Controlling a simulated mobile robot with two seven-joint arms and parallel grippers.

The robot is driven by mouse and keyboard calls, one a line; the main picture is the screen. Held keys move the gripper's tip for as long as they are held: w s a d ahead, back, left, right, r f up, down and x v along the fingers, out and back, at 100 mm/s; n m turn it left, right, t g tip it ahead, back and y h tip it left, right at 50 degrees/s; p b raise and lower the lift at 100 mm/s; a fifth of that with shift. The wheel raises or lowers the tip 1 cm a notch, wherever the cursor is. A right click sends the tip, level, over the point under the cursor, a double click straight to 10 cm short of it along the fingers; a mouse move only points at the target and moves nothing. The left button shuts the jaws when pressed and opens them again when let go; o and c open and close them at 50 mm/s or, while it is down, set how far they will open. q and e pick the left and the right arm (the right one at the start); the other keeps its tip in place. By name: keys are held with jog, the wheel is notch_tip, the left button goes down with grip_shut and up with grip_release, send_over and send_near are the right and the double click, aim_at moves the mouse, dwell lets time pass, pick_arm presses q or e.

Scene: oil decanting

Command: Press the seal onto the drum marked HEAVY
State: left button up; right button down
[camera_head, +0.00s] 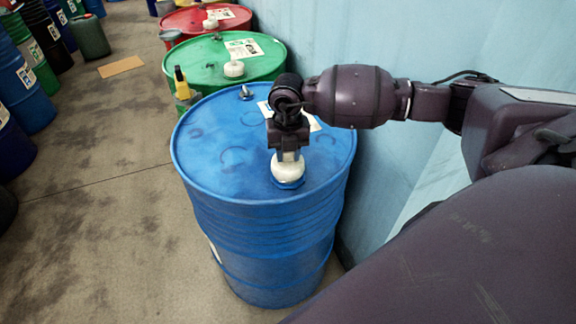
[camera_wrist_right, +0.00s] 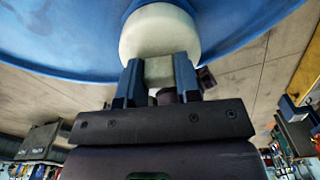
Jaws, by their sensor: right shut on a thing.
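A blue drum (camera_head: 225,150) stands in the middle of the head view; it also fills the top of the wrist view (camera_wrist_right: 60,30). A label lies on its lid, partly hidden by my wrist; I cannot read HEAVY on it. My right gripper (camera_head: 289,156) points down over the near part of the lid. Its fingers (camera_wrist_right: 158,80) are shut on the narrow grip of a white round seal (camera_wrist_right: 160,32). The seal (camera_head: 288,172) is at a blue ring-like opening on the lid; I cannot tell whether it is seated. My left gripper is out of view.
A green drum (camera_head: 205,62) with a white cap (camera_head: 234,69) stands behind, then a red drum (camera_head: 190,20). A yellow and black object (camera_head: 183,85) is beside the blue drum. A pale blue wall (camera_head: 400,35) runs close on the right. Open floor (camera_head: 110,210) lies left.

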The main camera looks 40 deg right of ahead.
jog(key=shift+r+p, duration=0.7)
jog(key=shift+r, duration=0.6)
jog(key=shift+r+p, duration=0.5)
jog(key=shift+r, duration=0.3)
jog(key=shift+f, duration=0.25)
jog(key=shift+f+b, duration=0.55)
jog(key=shift+b, duration=0.1)
jog(key=shift+r, duration=0.1)
jog(key=shift+f, duration=0.2)
jog(key=shift+f, duration=0.35)
